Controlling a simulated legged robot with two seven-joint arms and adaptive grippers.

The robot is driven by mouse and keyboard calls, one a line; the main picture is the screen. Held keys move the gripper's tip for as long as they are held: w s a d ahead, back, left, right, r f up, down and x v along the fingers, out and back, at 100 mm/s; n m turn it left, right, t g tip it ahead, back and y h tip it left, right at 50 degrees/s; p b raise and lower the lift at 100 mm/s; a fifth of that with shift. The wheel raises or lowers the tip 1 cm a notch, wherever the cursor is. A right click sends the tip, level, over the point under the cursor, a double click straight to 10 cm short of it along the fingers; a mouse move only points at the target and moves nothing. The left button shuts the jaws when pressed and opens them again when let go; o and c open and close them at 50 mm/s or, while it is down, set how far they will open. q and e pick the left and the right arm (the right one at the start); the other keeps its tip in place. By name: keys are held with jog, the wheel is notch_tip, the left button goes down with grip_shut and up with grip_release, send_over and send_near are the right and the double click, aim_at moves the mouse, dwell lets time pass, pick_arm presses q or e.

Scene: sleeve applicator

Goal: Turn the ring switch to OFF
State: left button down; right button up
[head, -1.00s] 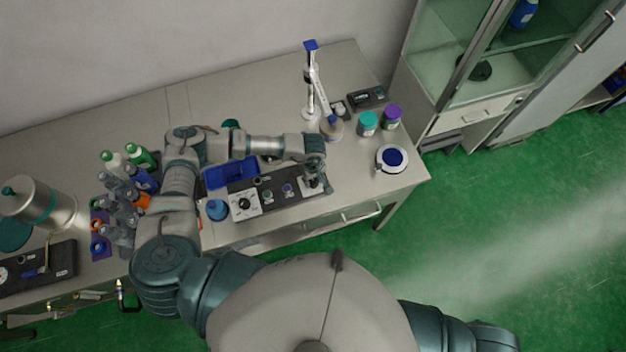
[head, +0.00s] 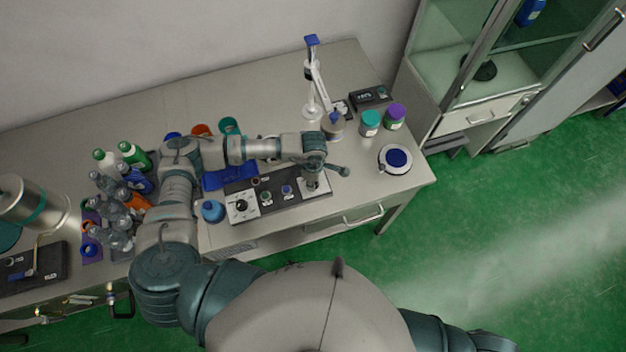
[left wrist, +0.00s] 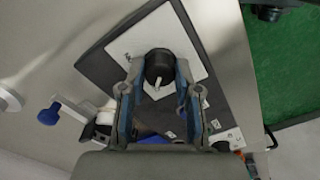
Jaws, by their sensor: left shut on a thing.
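A dark control panel (head: 272,205) lies on the table; it also shows in the left wrist view (left wrist: 98,72). At its right end, a black round knob (left wrist: 159,66) with a white pointer sits on a white square plate (left wrist: 128,42). My left gripper (head: 313,184) is over that end of the panel. In the left wrist view, its two fingers (left wrist: 158,82) are on either side of the knob, shut on it. My right gripper is not in view.
A second black knob (head: 241,206) is on the panel's left end. A blue tray (head: 222,180) lies behind the panel, and a blue bottle (head: 212,211) stands left of it.

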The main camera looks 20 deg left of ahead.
pick_arm(q)
jog(key=shift+n, duration=0.3)
dwell(0.4)
jog(key=c, duration=0.8)
grip_release()
jog(key=shift+w, duration=0.1)
jog(key=shift+r, duration=0.15)
notch_tip(320, 180, up, 12)
jog(key=shift+f, duration=0.2)
